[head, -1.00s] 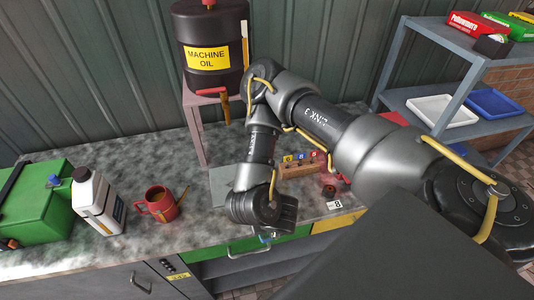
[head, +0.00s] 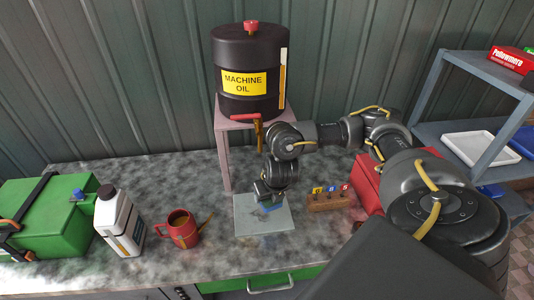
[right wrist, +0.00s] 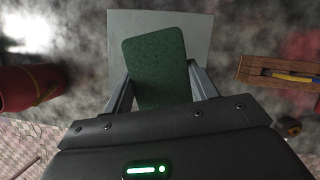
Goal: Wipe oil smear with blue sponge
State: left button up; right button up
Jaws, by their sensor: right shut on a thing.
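My right gripper (head: 268,203) is shut on the blue sponge (head: 272,207), low over a light grey plate (head: 248,226) on the bench. In the right wrist view, the sponge (right wrist: 157,60) shows a dark green top face between the two fingers (right wrist: 160,92). The plate (right wrist: 200,30) lies beneath and beyond it. I cannot tell whether the sponge touches the plate. I cannot clearly make out an oil smear; the sponge and gripper hide part of the plate. My left gripper is not in view.
The machine oil drum (head: 245,95) stands on a stand (head: 223,150) behind.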

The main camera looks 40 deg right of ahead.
jog(key=shift+s+f, duration=0.1)
jog(key=shift+s+d+n, duration=0.2)
jog(key=shift+s+n, duration=0.05)
jog(key=shift+n, duration=0.35)
jog(key=shift+w, duration=0.1)
